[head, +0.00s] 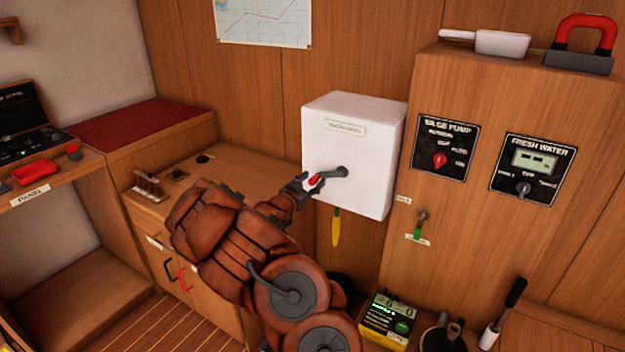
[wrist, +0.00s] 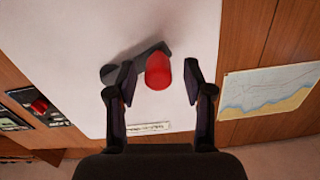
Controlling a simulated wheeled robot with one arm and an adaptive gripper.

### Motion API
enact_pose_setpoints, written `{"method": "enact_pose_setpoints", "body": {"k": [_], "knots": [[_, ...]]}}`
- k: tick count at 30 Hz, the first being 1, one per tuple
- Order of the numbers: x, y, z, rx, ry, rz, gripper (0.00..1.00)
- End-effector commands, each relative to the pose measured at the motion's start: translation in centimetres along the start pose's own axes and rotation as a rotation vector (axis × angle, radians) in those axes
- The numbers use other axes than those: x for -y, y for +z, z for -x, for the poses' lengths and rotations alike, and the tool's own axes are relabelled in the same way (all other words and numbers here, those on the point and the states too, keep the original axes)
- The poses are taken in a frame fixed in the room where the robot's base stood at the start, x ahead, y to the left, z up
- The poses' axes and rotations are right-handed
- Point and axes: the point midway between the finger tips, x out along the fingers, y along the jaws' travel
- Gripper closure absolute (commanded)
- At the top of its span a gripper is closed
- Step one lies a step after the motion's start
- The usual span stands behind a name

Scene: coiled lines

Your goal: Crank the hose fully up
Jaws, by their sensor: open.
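A white box (head: 352,150) is fixed to the wood-panelled wall, with a small label on its upper front. A dark crank arm (head: 335,172) with a red knob (head: 315,180) sits on its front face, the knob to the left of the pivot. In the wrist view the red knob (wrist: 158,71) lies between the two fingers of my gripper (wrist: 158,80). The fingers stand apart with a gap on each side of the knob. A yellow hose end (head: 336,228) hangs below the box. The rest of the hose is hidden.
A bilge pump panel (head: 444,148) and a fresh water panel (head: 539,168) are on the cabinet to the right. A key with a green tag (head: 419,227) hangs below them. A wooden counter (head: 185,180) is at left.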

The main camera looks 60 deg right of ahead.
Motion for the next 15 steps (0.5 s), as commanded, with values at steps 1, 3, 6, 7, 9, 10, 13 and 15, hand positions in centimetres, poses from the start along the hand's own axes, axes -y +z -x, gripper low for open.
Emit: {"method": "enact_pose_setpoints", "body": {"k": [1,3,6,7,9,10,13,15], "knots": [[-0.1,-0.04,-0.32,0.0,0.002,0.0,0.48],[-0.1,-0.02,-0.55,0.0,0.001,0.001,0.48],[-0.07,0.0,-0.73,0.001,0.0,0.001,0.48],[-0.06,0.0,-0.76,0.0,0.0,0.001,0.48],[-0.06,0.0,-0.79,0.0,0.0,0.001,0.48],[-0.05,-0.01,-0.79,0.0,0.0,0.001,0.48],[-0.04,-0.01,-0.78,0.0,0.0,0.001,0.48],[-0.03,-0.01,-0.78,0.0,0.0,0.001,0.49]]}}
